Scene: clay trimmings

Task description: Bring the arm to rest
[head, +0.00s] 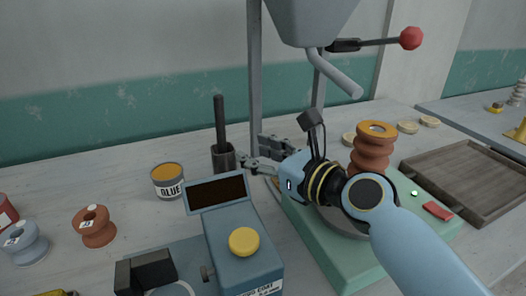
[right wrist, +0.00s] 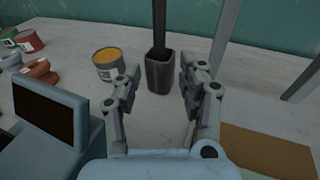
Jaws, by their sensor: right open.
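My right gripper (head: 252,152) is open, with its fingers apart and nothing gripped between them. Its arm comes in from the lower right in the head view, across the front of the green machine base (head: 335,262). In the right wrist view the two fingers (right wrist: 163,78) point toward a dark grey cup (right wrist: 160,74) holding a black rod. The cup (head: 223,160) stands upright just beyond the fingertips and looks free of them. My left gripper is not in view.
A glue tin (head: 167,188) stands left of the cup. A blue-grey device with a yellow button (head: 244,241) is in front. A ribbed brown insulator (head: 371,160) stands on the machine close behind my wrist. A wooden tray (head: 470,178) lies at right.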

